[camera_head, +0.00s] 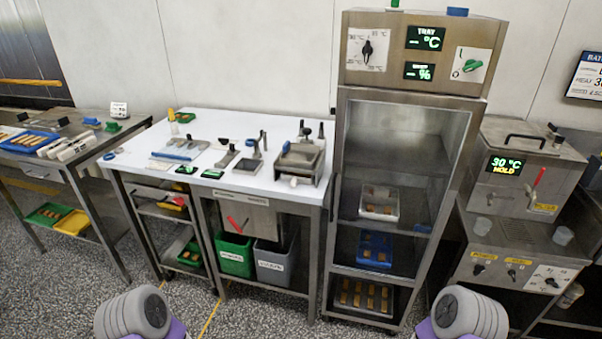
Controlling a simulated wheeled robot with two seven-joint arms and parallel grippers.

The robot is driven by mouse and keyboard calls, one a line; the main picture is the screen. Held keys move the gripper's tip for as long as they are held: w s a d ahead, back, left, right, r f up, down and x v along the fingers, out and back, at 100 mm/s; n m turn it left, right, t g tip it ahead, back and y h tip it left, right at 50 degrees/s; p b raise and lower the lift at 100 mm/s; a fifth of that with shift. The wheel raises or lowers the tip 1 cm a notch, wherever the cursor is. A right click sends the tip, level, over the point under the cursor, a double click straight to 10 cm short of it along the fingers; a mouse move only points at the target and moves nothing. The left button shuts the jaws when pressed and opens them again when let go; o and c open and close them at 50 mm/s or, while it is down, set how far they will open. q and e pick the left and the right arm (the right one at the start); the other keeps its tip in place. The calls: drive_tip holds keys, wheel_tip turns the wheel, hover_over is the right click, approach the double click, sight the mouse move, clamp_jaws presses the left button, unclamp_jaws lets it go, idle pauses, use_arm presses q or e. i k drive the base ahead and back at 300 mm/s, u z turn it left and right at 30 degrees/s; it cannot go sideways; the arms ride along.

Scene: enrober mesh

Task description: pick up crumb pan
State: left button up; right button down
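I cannot tell for certain which thing is the crumb pan. A steel machine with an open tray-like top (300,158) stands at the right end of the white-topped table. Below it, a steel front panel with a red handle (238,224) sits under the table top. Neither of my grippers shows. Only two rounded grey parts of my own arms show at the bottom edge.
The white table (135,155) holds several small tools. A green bin (234,256) and a grey bin (273,265) stand beneath it. A glass-door cabinet (400,170) stands to its right, then a steel mold machine (520,200). Speckled floor (260,318) in front is clear.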

sight(295, 179)
drive_tip(key=z, duration=1.6)
drive_tip(key=i, duration=1.3)
drive_tip(key=u, duration=3.2)
